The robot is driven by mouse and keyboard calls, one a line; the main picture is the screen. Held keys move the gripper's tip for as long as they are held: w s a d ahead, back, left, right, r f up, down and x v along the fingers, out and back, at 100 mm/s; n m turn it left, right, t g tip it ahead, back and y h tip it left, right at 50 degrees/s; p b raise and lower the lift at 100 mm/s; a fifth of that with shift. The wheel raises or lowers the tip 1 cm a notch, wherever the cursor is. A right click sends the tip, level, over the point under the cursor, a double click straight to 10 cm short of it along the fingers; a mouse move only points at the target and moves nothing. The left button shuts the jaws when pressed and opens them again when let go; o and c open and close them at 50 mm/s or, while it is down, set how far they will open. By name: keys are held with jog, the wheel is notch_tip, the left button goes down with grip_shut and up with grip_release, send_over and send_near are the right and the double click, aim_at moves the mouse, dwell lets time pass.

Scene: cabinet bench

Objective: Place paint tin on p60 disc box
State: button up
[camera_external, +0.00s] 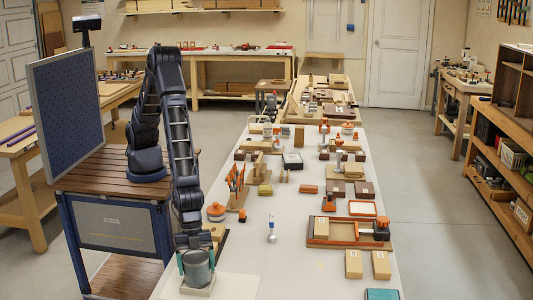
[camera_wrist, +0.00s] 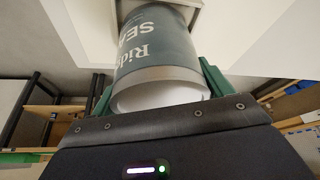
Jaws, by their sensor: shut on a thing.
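The paint tin (camera_external: 199,272) is a grey-teal cylinder, upright near the front left end of the long white table. In the wrist view the tin (camera_wrist: 157,50) shows a partly readable pale label and an open-looking pale near end. My gripper (camera_external: 197,254) is shut around the tin, with a green finger on each side; the fingers also show in the wrist view (camera_wrist: 158,80). A low pale square box (camera_external: 197,292) is directly below the tin; I cannot tell whether they touch. Its marking is not readable, so I cannot confirm it is the p60 disc box.
Two tan boxes (camera_external: 367,265) and a teal block (camera_external: 381,294) stand at the front right. A blue-and-white upright item (camera_external: 271,230) is mid-table. An orange-lidded jar (camera_external: 216,212) and a tool rack (camera_external: 237,189) stand behind my gripper. The table's front middle is clear.

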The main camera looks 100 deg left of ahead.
jog(key=o, duration=1.3)
jog(key=shift+o, duration=0.2)
